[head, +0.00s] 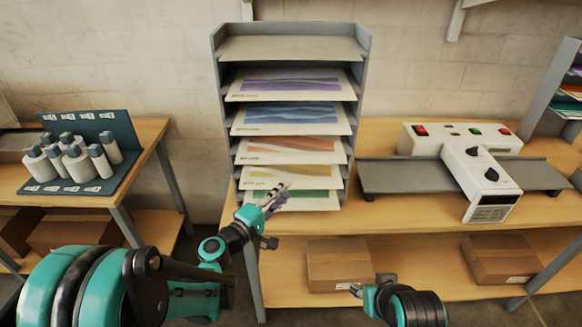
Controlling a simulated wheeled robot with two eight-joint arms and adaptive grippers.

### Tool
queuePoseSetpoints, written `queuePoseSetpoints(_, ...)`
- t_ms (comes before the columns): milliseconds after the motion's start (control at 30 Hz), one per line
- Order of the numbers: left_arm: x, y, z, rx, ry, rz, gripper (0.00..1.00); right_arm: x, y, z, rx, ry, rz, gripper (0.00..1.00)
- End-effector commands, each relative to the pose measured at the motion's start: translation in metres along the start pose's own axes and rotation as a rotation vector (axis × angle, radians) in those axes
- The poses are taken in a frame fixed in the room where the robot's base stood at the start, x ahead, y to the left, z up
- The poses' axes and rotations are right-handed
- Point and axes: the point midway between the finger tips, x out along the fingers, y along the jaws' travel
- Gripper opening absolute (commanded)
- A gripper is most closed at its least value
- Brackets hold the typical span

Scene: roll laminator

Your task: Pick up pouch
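Several flat printed sheets, which look like the pouches, lie in the grey shelf rack (215,75), one per level. From the top they are purple (290,85), blue (290,116), orange (290,148), yellow (255,180) and green (320,200). The top level is empty. My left gripper (276,195) is at the front of the lowest levels, its fingers overlapping the front edges of the yellow and green sheets. Whether it touches or grips either is unclear. My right gripper (356,289) is low, in front of the lower shelf, away from the rack.
A white roll laminator (485,178) with a grey bed stands right of the rack on the wooden table (400,212). Cardboard boxes (338,265) sit on the lower shelf. White bottles (75,165) stand on the left table. Another rack (550,95) is at the far right.

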Motion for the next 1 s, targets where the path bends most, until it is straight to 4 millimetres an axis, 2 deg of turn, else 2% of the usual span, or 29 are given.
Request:
queuePoseSetpoints(100, 0.020, -0.003, -0.002, 0.000, -0.003, 0.000, 0.27, 0.007, 0.000, 0.005, 0.000, 0.000, 0.000, 0.40)
queuePoseSetpoints(300, 0.040, -0.001, -0.002, 0.001, -0.002, -0.001, 0.27, 0.010, 0.000, 0.007, 0.000, 0.000, 0.000, 0.40)
queuePoseSetpoints(500, 0.040, 0.000, -0.003, 0.001, -0.001, -0.001, 0.27, 0.009, 0.000, 0.006, 0.000, 0.000, 0.000, 0.40)
queuePoseSetpoints(533, 0.040, 0.000, -0.003, 0.001, -0.001, -0.001, 0.24, 0.009, 0.000, 0.006, 0.000, 0.000, 0.000, 0.40)
queuePoseSetpoints(600, 0.040, 0.000, -0.003, 0.001, -0.001, -0.001, 0.06, 0.009, 0.000, 0.006, 0.000, 0.000, 0.000, 0.40)
queuePoseSetpoints(633, 0.040, 0.000, -0.003, 0.001, -0.001, -0.001, 0.00, 0.009, 0.000, 0.006, 0.000, 0.000, 0.000, 0.40)
queuePoseSetpoints(1000, 0.040, 0.000, -0.003, 0.001, -0.001, -0.001, 0.00, 0.009, 0.000, 0.006, 0.000, 0.000, 0.000, 0.40)
